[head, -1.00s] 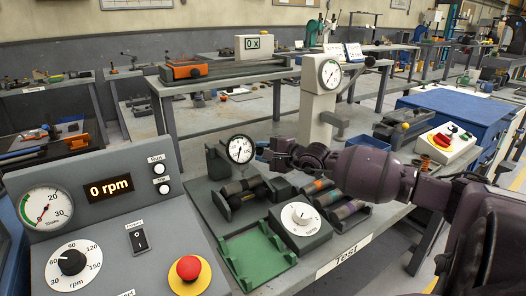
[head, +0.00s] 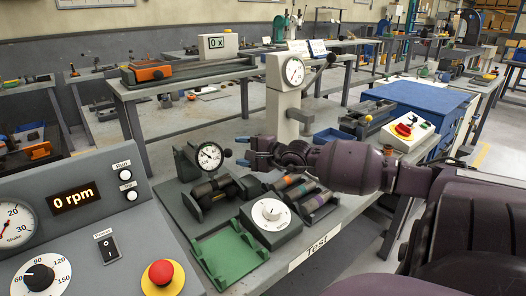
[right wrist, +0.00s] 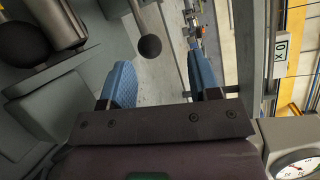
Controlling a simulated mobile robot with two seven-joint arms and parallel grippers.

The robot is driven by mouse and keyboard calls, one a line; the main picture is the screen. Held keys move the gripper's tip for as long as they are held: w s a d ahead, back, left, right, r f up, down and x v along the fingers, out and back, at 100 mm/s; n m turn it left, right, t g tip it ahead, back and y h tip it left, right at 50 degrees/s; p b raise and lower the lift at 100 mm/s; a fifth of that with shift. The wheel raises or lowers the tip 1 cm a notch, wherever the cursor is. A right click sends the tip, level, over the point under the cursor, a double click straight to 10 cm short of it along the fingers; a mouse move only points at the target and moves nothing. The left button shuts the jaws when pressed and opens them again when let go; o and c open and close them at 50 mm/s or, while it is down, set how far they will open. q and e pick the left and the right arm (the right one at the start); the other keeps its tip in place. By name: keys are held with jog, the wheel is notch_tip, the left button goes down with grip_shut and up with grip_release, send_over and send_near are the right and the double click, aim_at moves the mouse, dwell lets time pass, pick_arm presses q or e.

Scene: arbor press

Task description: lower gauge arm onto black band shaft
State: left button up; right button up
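The gauge (head: 210,156) has a round white dial in a dark housing on a stand at the bench's left part. A small dark knob (head: 229,153) sticks out on its right side. A dark shaft (head: 215,186) lies in a cradle below the gauge; its band looks black. My right gripper (head: 243,150) is right of the gauge, its blue fingertips apart. In the right wrist view a black ball knob (right wrist: 150,47) shows between and beyond the open fingers, apparently not gripped. Whether the gauge touches the shaft is hard to tell. My left gripper is not in view.
A control panel (head: 105,250) with a red button stands at the front left. A green tray (head: 228,256), a grey dial box (head: 269,222) and colour-banded shafts (head: 301,190) lie near the gauge. A press column (head: 284,95) stands behind my right arm.

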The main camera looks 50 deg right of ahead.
jog(key=p+v, duration=0.1)
jog(key=v, duration=0.5)
jog(key=shift+s, duration=0.25)
dwell(0.3)
